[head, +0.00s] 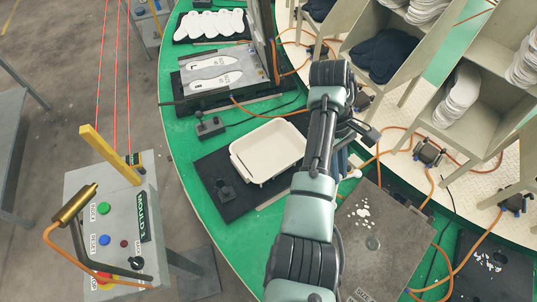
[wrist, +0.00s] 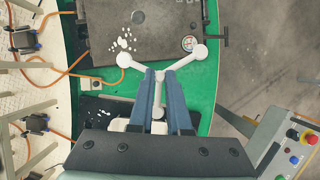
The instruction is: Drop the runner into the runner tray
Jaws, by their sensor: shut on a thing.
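The runner is a white, three-armed piece with round knobs at its ends. In the wrist view the runner (wrist: 183,62) sits between the blue fingertips of my gripper (wrist: 160,75), which is shut on it. In the head view my arm hides most of the gripper, and only one white knob of the runner (head: 356,173) shows beside it. The runner tray (head: 236,163) is a cream, open tray with rounded corners, left of my arm in the head view, and looks empty. My gripper is to the right of the tray, not over it. A pale patch below the fingers in the wrist view is mostly hidden.
The tray stands on a black mat (head: 222,191) on the green carousel. An open mould (head: 213,75) with two insole shapes stands behind it. A grey mould plate (head: 385,245) with white scraps lies right. A control post (head: 107,240) stands left; racks of insoles (head: 440,110) line the right.

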